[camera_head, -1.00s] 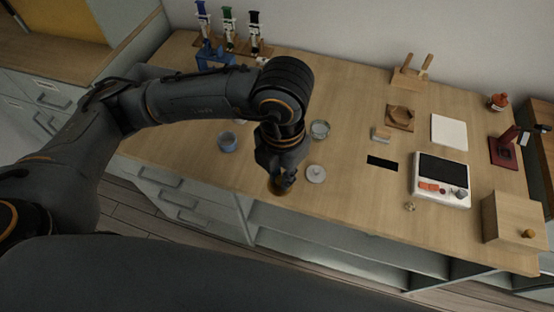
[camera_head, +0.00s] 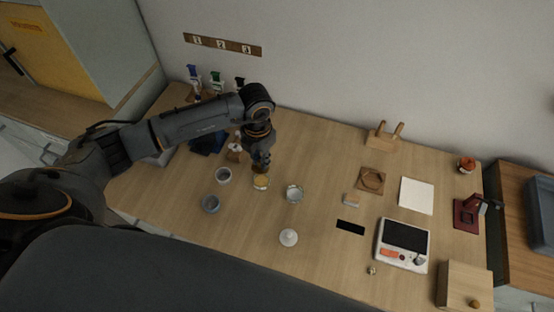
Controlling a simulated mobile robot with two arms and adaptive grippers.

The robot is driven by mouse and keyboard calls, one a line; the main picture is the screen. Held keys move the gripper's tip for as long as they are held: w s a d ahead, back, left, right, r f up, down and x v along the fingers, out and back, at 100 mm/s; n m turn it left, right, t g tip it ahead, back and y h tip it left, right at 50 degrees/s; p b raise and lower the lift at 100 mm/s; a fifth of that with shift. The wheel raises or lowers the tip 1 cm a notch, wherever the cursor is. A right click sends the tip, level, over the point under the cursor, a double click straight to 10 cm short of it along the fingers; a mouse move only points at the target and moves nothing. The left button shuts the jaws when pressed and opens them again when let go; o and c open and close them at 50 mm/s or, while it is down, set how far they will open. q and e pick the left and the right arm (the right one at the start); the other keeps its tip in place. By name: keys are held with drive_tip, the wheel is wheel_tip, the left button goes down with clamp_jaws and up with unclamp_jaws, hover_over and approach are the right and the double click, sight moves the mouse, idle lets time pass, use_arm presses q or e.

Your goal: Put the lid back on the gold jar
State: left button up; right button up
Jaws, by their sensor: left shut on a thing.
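The gold jar (camera_head: 261,183) stands open on the worktop, with yellow-gold contents showing. My left gripper (camera_head: 260,161) points down just behind and above it, shut on a small brown lid (camera_head: 259,169). In this view the lid overlaps the jar's back rim; I cannot tell whether they touch. The fingers hide most of the lid. My right gripper is not in view.
Around the gold jar stand a grey jar (camera_head: 223,174), a blue-grey jar (camera_head: 211,204) and a glass jar (camera_head: 295,193). A white knobbed lid (camera_head: 288,237) lies in front. A scale (camera_head: 403,245) stands right.

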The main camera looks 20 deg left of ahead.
use_arm(q)
drive_tip(key=shift+a+f, duration=0.15)
drive_tip(key=shift+f, duration=0.2)
drive_tip(key=shift+f+b, duration=0.5)
drive_tip(key=shift+b, duration=0.1)
drive_tip(key=shift+f+b, duration=1.8)
drive_tip(key=shift+f, duration=0.6)
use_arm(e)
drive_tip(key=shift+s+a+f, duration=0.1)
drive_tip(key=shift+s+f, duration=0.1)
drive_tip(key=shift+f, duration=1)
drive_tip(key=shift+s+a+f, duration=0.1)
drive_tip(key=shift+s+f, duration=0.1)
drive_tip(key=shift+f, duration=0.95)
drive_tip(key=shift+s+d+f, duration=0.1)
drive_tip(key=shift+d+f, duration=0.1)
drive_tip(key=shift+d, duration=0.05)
use_arm(q)
drive_tip(key=shift+f+b, duration=0.15)
drive_tip(key=shift+b, duration=0.45)
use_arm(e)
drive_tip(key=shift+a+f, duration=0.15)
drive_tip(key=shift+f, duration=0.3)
use_arm(q)
drive_tip(key=o, duration=1.3)
